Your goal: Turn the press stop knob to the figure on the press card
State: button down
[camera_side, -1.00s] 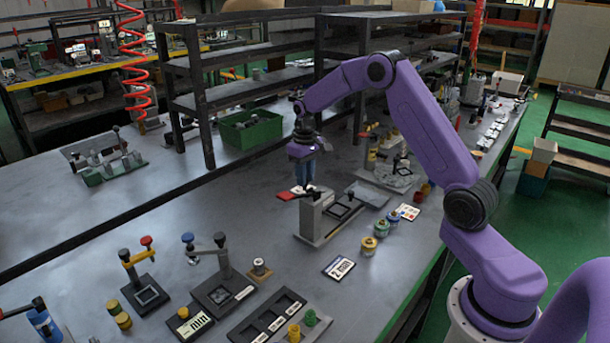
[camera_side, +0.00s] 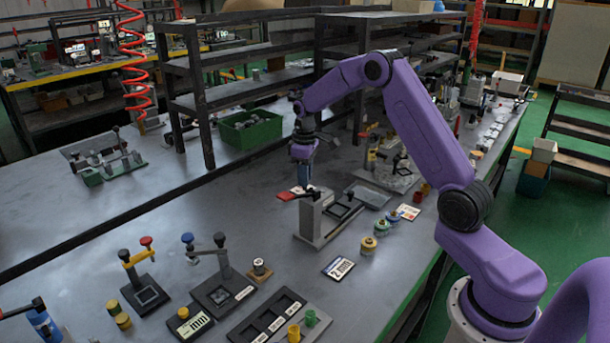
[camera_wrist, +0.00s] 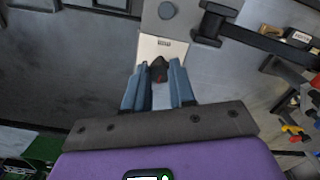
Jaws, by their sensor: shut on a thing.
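The grey press (camera_side: 317,220) stands upright on the bench, with a red handle (camera_side: 287,196) sticking out to the left near its top. My gripper (camera_side: 303,186) points down at the top of the press. In the wrist view its blue fingers (camera_wrist: 159,72) are closed on a small dark knob (camera_wrist: 158,66) with a reddish mark, set on a pale labelled plate (camera_wrist: 161,47). The figure the knob points at is too small to read. A white card (camera_side: 339,267) with dark print lies in front of the press; its print is not clear enough to read.
Clamp fixtures (camera_side: 214,287) and a dark tray (camera_side: 267,320) fill the front. The bench left of the press is clear.

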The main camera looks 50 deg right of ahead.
jog(key=shift+w+r, duration=0.1)
jog(key=c, duration=0.9)
grip_release()
jog(key=shift+c, duration=0.2)
notch_tip(320, 180, up, 17)
jog(key=shift+r, duration=0.15)
